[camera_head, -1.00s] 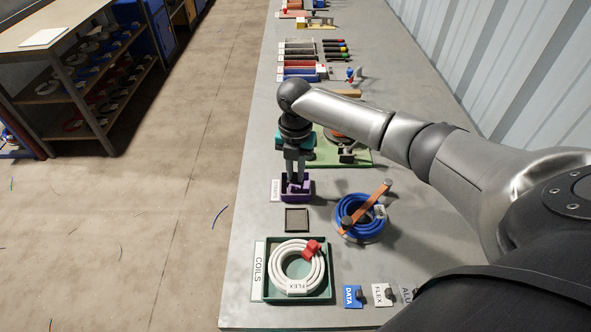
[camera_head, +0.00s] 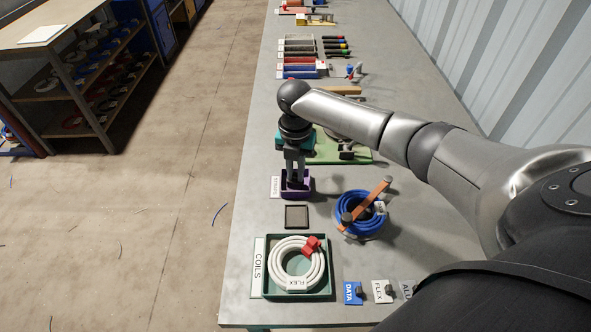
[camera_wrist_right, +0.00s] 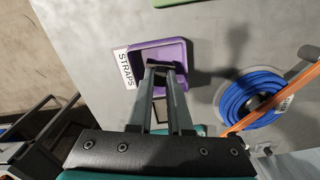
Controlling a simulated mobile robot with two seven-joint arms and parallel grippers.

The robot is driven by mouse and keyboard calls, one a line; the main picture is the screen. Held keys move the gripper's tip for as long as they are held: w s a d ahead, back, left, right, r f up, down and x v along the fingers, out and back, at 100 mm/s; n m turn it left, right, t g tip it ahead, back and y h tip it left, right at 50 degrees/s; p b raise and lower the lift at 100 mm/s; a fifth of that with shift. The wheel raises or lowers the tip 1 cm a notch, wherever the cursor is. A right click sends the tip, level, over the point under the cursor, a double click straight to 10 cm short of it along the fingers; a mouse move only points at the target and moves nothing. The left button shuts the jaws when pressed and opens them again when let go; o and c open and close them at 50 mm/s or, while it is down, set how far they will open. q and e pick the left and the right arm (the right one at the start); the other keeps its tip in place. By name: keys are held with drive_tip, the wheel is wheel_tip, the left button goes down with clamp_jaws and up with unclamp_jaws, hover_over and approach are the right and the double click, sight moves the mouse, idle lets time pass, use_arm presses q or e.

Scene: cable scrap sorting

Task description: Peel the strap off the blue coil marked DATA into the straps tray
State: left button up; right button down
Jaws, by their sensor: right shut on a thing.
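The blue coil (camera_head: 372,222) lies on the bench with its DATA tag (camera_head: 380,208) on it; it also shows in the right wrist view (camera_wrist_right: 233,103). An orange bar-like strip (camera_head: 372,199) with dark end pieces lies slantwise across its top. The purple straps tray (camera_head: 305,195) stands to its left, labelled STRAPS, and shows in the right wrist view (camera_wrist_right: 176,47). My right gripper (camera_head: 296,184) points down into this tray. It is shut on a small dark thing (camera_wrist_right: 165,65) at its fingertips, not clear enough to name surely. My left gripper is not in view.
A green COILS tray (camera_head: 329,285) holds a white FLEX coil (camera_head: 280,261) with a red clip. A small dark square (camera_head: 297,217) lies between the trays. DATA (camera_head: 351,292) and FLEX (camera_head: 379,292) cards lie in front.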

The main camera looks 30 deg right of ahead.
drive_tip(key=c, duration=0.8)
unclamp_jaws()
drive_tip(key=shift+o, duration=0.2)
wheel_tip(320, 180, up, 7)
drive_tip(key=p, duration=0.7)
drive_tip(key=shift+r+p, duration=0.1)
drive_tip(key=shift+p, duration=0.3)
